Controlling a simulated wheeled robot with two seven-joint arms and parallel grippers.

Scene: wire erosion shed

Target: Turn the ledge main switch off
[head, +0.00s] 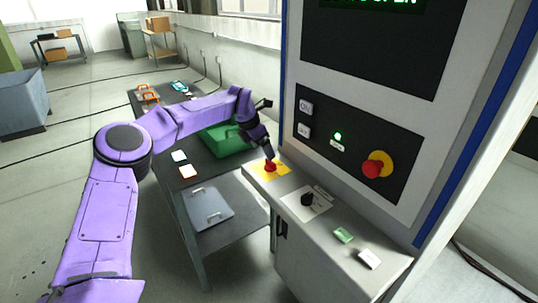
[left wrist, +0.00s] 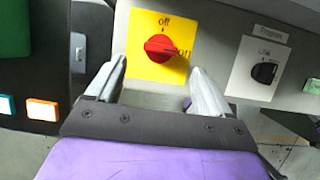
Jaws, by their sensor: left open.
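My right gripper is not in view.
A black selector (head: 307,199) on a white plate, a green button (head: 344,235) and a white button (head: 369,259) sit along the ledge. The upright panel carries a red mushroom button (head: 373,169). A dark table with a green bin (head: 224,141) stands left of the ledge.

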